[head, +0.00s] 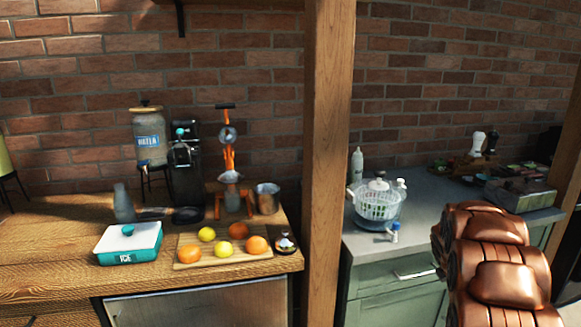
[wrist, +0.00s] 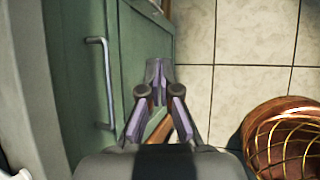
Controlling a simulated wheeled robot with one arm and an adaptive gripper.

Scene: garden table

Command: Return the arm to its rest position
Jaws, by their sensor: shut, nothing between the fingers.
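My gripper (wrist: 159,75) shows in the wrist view with its fingers together and nothing between them. It points down past a green cabinet front (wrist: 60,60) with a metal bar handle (wrist: 104,85), over a pale tiled floor (wrist: 235,40). I cannot tell whether it touches the cabinet. In the head view my gripper is not seen; only copper-coloured links of my arm show at the lower right, in front of the grey counter.
A wooden counter (head: 40,262) holds a cutting board (head: 185,264) with fruit, a teal ice box (head: 128,243) and a citrus press (head: 230,170). A wooden post (head: 328,130) divides it from the grey counter (head: 428,205) with a salad spinner (head: 377,203).

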